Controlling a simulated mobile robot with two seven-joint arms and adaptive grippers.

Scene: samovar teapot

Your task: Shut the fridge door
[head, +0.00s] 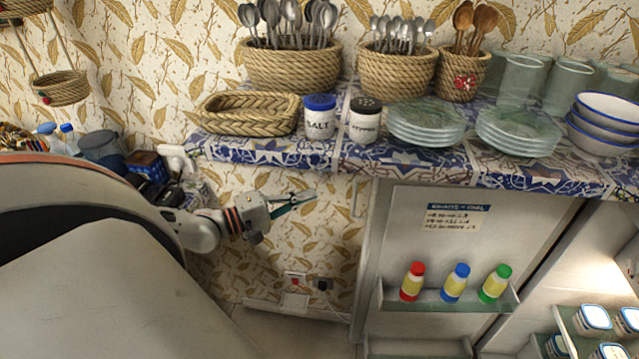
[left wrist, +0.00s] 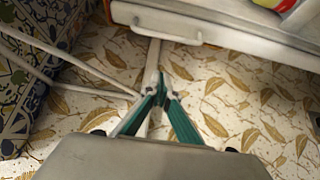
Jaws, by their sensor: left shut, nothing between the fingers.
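The fridge door (head: 400,235) stands open under the counter, with its inner side towards me in the head view. Its shelf (head: 450,304) holds a red, a blue and a green-capped bottle. A white bar handle (head: 355,197) sticks out on the door's left, outer side. My left gripper (head: 308,197) is shut and empty, left of the door and apart from it. In the left wrist view its green fingers (left wrist: 163,82) meet below the door's edge (left wrist: 220,45) and the handle (left wrist: 165,33). My right gripper is not in view.
The tiled counter (head: 255,152) above carries baskets, salt and pepper jars, plates and bowls. The lit fridge inside (head: 610,240) holds several lidded containers. Sockets (head: 296,281) and a cable are low on the wall. Open space lies between my left gripper and the door.

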